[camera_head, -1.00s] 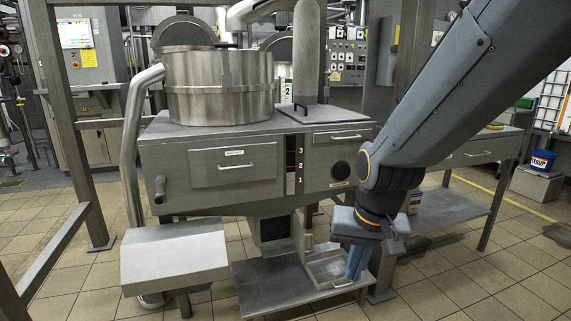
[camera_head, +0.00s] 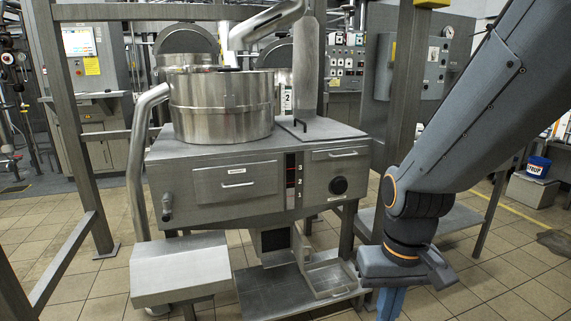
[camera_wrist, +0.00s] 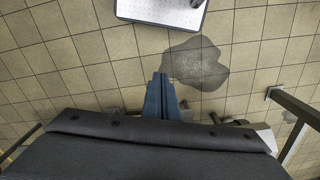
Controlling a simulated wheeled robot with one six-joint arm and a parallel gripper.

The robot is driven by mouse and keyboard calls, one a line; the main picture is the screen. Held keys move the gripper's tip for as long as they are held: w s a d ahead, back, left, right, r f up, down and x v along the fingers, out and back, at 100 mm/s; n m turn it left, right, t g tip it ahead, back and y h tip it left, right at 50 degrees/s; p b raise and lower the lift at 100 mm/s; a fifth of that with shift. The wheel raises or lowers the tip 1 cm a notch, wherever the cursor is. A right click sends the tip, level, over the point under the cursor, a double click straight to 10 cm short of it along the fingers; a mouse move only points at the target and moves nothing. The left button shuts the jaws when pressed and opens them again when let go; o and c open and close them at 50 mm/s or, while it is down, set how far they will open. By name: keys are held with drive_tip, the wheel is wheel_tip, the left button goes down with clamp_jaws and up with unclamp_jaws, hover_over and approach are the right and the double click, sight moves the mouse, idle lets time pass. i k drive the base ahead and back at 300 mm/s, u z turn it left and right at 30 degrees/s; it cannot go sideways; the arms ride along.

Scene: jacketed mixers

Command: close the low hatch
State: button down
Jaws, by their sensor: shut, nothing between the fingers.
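Low under the steel mixer cabinet (camera_head: 255,212) is a dark square opening (camera_head: 273,240). Beside it, to the right, a flat panel with a raised rim and a bar handle (camera_head: 333,278) lies low and tilted outward; I take it to be the low hatch, standing open. My gripper (camera_head: 389,305) is to the right of this panel, pointing down and apart from it. The blue fingers also show in the wrist view (camera_wrist: 160,80), together and with nothing between them, above the tiled floor. Their tips are cut off at the lower edge of the head view.
A steel box with a sloping top (camera_head: 180,268) stands at the front left. Upright frame posts (camera_head: 65,130) flank the mixer. A dark floor stain (camera_wrist: 197,62) and a pale-topped stand (camera_wrist: 165,8) show in the wrist view.

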sight(299, 249)
drive_tip(key=z, duration=2.05)
drive_tip(key=i, duration=1.6)
drive_tip(key=u, duration=2.95)
drive_tip(key=i, duration=0.9)
drive_tip(key=u, duration=0.2)
